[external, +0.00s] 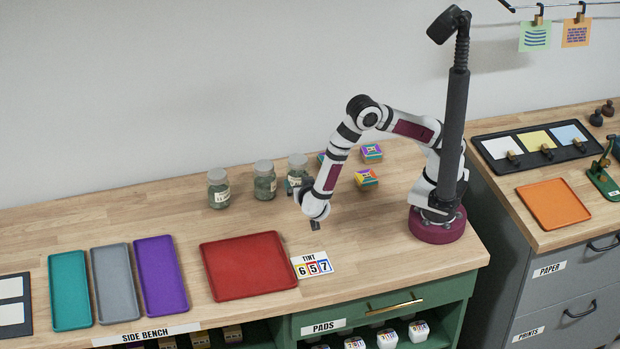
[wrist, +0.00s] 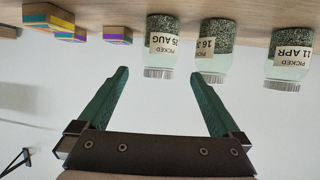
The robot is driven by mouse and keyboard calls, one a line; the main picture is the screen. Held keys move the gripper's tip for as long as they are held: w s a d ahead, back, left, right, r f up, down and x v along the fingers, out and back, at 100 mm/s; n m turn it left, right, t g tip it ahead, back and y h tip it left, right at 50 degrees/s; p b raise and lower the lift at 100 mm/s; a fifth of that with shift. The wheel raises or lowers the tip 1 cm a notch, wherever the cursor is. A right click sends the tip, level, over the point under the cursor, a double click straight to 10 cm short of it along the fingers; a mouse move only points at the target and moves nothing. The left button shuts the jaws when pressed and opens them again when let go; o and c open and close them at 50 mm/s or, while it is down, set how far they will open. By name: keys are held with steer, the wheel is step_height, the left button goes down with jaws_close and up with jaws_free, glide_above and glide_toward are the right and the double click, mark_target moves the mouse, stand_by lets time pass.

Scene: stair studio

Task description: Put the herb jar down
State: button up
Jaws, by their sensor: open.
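Three glass herb jars with grey lids stand upright in a row at the back of the bench: a left jar (external: 219,190), a middle jar (external: 265,184) and a right jar (external: 297,165). The wrist view is upside down and shows labels 25 AUG (wrist: 162,42), 16 with the rest cut off (wrist: 214,48), and 11 APR (wrist: 291,50). My gripper (wrist: 159,72) is open and empty. Its green fingers point at the 25 AUG jar, which lies between them in the picture, seemingly just beyond the tips. In the external view the gripper is partly hidden by my wrist.
Small colourful boxes (external: 366,178) sit right of the jars, behind my arm. A red tray (external: 248,265) and a TINT 657 card (external: 312,265) lie in front. Purple (external: 160,275), grey (external: 116,283) and teal (external: 70,290) trays lie left. The bench's back left is bare.

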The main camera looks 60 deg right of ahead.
steer(key=s+d+r+g+y, duration=0.4)
steer(key=s+d+r+g, duration=0.65)
steer(key=s+d, duration=0.3)
steer(key=s+a+r+n+t+y, duration=0.1)
steer(key=s+a+r+n+y, duration=0.15)
steer(key=s+y, duration=0.2)
steer(key=s+a+r+n+t+y, duration=0.1)
steer(key=s+a+n+y, duration=0.1)
steer(key=s+n+y, duration=0.3)
steer(key=w+d+r+n+h, duration=0.1)
steer(key=w+d+n, duration=0.35)
steer(key=w, duration=0.65)
steer(key=w+d+n+h, duration=0.1)
steer(key=w+d+n, duration=0.4)
steer(key=w, duration=0.6)
steer(key=w+d+f+n, duration=0.2)
steer(key=w+d, duration=0.3)
step_height(320, 180, down, 10)
steer(key=shift+a+n+h, duration=0.2)
steer(key=shift+n+h, duration=0.1)
steer(key=shift+h, duration=0.05)
